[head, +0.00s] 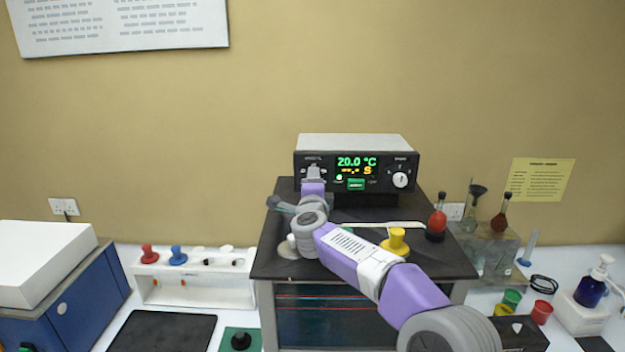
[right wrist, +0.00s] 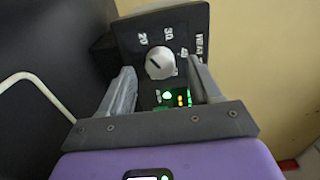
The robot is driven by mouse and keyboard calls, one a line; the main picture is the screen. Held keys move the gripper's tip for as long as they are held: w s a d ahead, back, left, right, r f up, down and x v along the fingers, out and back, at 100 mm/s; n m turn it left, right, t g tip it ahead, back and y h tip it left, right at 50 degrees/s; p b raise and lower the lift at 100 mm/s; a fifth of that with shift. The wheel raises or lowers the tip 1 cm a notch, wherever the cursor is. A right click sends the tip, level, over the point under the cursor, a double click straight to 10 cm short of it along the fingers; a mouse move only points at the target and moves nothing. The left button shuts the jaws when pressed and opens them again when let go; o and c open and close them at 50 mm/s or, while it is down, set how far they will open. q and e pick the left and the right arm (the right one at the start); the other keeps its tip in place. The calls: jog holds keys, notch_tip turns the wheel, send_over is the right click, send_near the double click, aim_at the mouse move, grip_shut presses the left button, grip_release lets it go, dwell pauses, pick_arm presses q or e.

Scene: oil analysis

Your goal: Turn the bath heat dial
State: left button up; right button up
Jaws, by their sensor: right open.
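The heating unit (head: 357,142) stands on the dark bench top and its display reads 20.0 °C. The heat dial is a pale round knob (right wrist: 160,63) with a dark pointer mark, on a panel with white numbers including 20 and 30. My right gripper (head: 314,169) is at the left end of the unit's front and covers that part of the panel in the head view. In the right wrist view, its two fingers (right wrist: 163,88) are open, with the knob between and just beyond their tips. I see no clear contact. My left gripper is not in view.
Another white knob (head: 400,180) is at the right of the unit's front. A yellow-topped piece (head: 396,241) and a red flask (head: 437,222) stand on the dark bench top (head: 450,262). Glassware is at the right. A white rack (head: 205,290) stands at the left.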

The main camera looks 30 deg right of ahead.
jog(key=shift+x, duration=1)
jog(key=shift+w, duration=0.1)
jog(key=c, duration=1)
jog(key=shift+c, duration=0.2)
